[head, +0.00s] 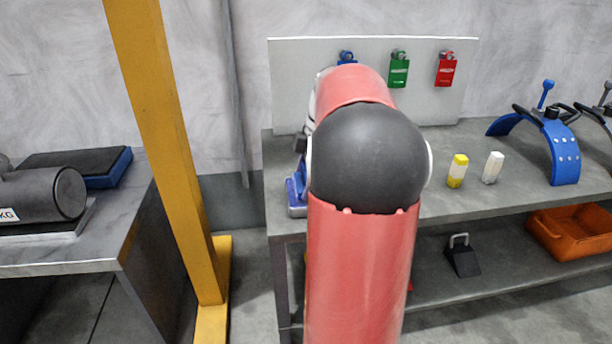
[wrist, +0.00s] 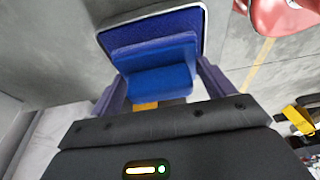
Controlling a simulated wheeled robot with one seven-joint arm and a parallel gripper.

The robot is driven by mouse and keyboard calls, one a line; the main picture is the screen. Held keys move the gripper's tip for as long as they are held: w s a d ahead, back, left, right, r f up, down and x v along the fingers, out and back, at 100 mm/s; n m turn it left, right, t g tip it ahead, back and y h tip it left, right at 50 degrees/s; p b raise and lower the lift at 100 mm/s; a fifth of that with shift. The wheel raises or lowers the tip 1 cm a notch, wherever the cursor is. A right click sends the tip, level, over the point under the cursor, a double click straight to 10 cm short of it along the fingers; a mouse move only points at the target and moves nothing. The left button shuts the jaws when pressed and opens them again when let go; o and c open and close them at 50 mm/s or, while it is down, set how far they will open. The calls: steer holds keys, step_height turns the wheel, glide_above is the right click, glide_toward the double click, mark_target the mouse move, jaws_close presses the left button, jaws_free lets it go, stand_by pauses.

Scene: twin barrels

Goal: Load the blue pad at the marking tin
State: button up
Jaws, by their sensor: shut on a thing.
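My gripper (wrist: 160,90) is shut on a stepped blue block, which I take for the blue pad (wrist: 158,80); its fingers stand on both sides of it. Just beyond the block in the wrist view is a wider blue face with a pale rim (wrist: 150,22). I cannot tell whether this is the marking tin or part of the held piece, or whether they touch. In the head view my red arm hides most of the gripper. A blue piece (head: 296,196) shows left of the arm, by the bench's front left corner.
The grey bench (head: 450,196) carries a yellow block (head: 457,171), a white block (head: 492,168) and a blue arched frame (head: 562,150). Padlocks hang on the white board behind. A yellow post (head: 165,130) stands left of the bench, beside another table (head: 110,230).

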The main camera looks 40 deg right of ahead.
mark_target(306, 169)
steer(key=shift+r+p, duration=2.4)
steer(key=shift+r, duration=0.75)
steer(key=shift+f, duration=0.1)
